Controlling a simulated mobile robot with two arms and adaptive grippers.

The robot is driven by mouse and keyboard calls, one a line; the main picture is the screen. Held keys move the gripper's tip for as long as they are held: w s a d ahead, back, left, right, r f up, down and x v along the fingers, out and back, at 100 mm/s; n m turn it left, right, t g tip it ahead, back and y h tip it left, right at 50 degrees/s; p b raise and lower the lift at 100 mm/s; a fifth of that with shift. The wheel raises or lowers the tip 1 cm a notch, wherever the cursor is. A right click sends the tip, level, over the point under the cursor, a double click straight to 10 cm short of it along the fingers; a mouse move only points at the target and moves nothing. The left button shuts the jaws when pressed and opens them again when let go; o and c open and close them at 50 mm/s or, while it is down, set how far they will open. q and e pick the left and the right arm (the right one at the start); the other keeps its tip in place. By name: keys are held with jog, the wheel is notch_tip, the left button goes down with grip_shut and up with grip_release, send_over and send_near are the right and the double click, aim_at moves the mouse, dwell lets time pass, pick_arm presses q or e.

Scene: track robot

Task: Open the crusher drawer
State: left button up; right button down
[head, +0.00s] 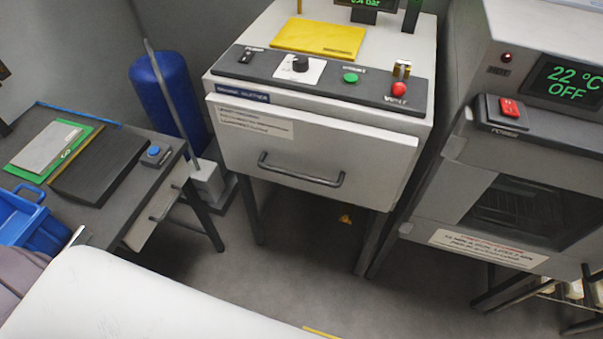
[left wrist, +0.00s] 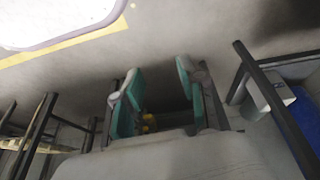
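The crusher (head: 230,125) is the light grey cabinet on legs in the middle of the head view. Its drawer front (head: 350,145) has a paper label and a dark horizontal bar handle (head: 300,172). The drawer front sits close under the control panel and looks shut or nearly so. No gripper touches the handle in the head view. My left gripper (left wrist: 158,70) shows in the left wrist view, its two teal-padded fingers apart with nothing between them. It points over grey floor. My right gripper is in neither view.
An oven-like machine (head: 470,170) with a green display stands at the right. A low table (head: 130,215) with a blue crate (head: 35,220) is at the left, and a blue cylinder (head: 165,95) stands behind it. Clear floor (head: 300,265) lies before the crusher.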

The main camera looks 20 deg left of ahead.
pick_arm(q)
jog(key=w+a+r+n+t+b, duration=0.15)
jog(key=w+r+n+t, duration=0.4)
jog(key=w, duration=0.75)
jog(key=n+t+h+b, duration=0.5)
jog(key=n+t+h, duration=0.2)
jog(key=t+h, duration=0.15)
send_near(301, 175)
jog(key=shift+m+y, duration=0.25)
jog(key=shift+y, duration=0.2)
jog(key=x, duration=0.3)
jog(key=p+x, duration=0.1)
jog(key=x, duration=0.6)
jog(key=shift+d+f, duration=0.2)
jog(key=shift+f, duration=0.1)
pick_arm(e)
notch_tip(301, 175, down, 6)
pick_arm(q)
jog(key=shift+c, duration=0.3)
grip_shut()
